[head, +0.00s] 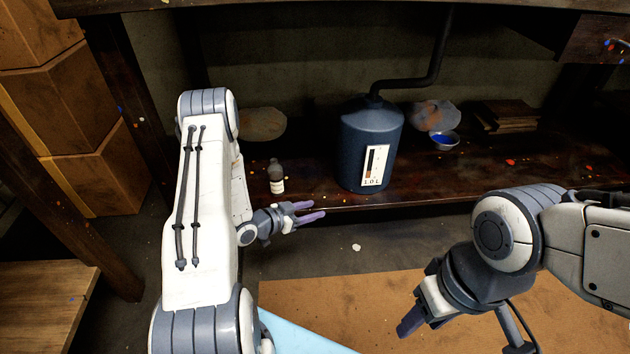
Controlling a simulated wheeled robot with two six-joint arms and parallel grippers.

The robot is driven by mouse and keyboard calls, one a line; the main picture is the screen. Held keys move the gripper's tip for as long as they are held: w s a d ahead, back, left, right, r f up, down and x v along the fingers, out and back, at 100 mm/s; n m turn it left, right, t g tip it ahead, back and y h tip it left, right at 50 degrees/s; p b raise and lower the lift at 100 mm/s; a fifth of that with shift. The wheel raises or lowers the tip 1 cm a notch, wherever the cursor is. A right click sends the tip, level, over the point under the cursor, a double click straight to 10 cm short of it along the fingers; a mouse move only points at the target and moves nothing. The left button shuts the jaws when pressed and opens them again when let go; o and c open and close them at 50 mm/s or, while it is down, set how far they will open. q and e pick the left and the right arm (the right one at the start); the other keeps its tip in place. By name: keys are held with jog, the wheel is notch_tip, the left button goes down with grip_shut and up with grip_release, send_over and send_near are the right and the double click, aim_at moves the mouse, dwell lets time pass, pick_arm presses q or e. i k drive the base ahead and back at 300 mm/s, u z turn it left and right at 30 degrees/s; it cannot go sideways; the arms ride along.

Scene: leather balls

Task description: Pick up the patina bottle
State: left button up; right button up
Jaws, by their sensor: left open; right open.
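A small dark bottle with a pale label (277,176), likely the patina bottle, stands upright on the low dark wooden shelf, near its front edge. My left gripper (312,211) is open and empty, its purple fingers pointing right. In the picture it is below and to the right of the bottle, apart from it. My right gripper (408,328) is at the lower right, pointing down and left, far from the bottle. Its fingers overlap in the view and hold nothing that I can see.
A large blue tank (369,145) with a gauge and pipe stands right of the bottle on the shelf (480,165). A blue bowl (445,140) and flat boards (507,115) are further right. Cardboard boxes (95,165) and a wooden post (60,200) are at left. An upper board overhangs the shelf.

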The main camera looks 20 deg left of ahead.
aim_at(276, 176)
jog(key=z, duration=2)
jog(key=i, duration=2.05)
jog(key=u, duration=3.7)
jog(key=i, duration=1)
jog(key=z, duration=0.05)
